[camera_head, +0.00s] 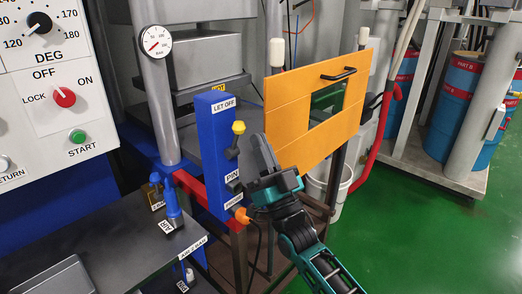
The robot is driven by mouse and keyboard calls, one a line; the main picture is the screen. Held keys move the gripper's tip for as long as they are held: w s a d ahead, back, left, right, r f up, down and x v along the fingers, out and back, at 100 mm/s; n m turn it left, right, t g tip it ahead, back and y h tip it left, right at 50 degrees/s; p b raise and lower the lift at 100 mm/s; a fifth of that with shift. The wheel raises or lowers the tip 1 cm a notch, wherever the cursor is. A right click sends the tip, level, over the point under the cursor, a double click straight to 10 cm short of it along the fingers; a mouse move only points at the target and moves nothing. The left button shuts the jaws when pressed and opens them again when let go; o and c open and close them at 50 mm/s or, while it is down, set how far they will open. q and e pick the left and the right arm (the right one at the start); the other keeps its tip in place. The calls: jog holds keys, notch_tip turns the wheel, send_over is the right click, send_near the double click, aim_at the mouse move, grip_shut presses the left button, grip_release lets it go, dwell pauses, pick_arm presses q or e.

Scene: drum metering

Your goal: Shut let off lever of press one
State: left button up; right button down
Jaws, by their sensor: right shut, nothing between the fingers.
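The let off lever (238,128) has a yellow knob on a short dark stem and sticks out from the blue box (214,150) labelled LET OFF. Its knob points upward. My right gripper (260,146) is shut and empty, just right of the lever. A narrow gap shows between its fingertips and the yellow knob, though the depth between them is hard to judge. The gripper partly covers the area right of the box. My left gripper is not in view.
An orange guard panel (287,104) with a window and black handle stands right behind my gripper. A pressure gauge (155,41) is on the post at left. A dark bench (90,245) lies at lower left. Open green floor (420,235) lies at right.

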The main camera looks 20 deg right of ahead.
jog(key=s+d+f, duration=0.2)
jog(key=s, duration=0.7)
jog(key=shift+s, duration=0.25)
jog(key=s+a+f+n+g, duration=0.15)
jog(key=f+g, duration=0.35)
jog(key=f, duration=0.5)
jog(key=a+f+n+g, duration=0.1)
jog(key=a+f+g, duration=0.25)
jog(key=f, duration=0.55)
jog(key=s+a+f+n+g+h, duration=0.1)
jog(key=s+f+g, duration=0.6)
jog(key=f, duration=0.6)
jog(key=shift+s+g, duration=0.35)
jog(key=shift+s, duration=0.75)
jog(key=c, duration=1.8)
grip_release()
jog(key=shift+a, duration=0.1)
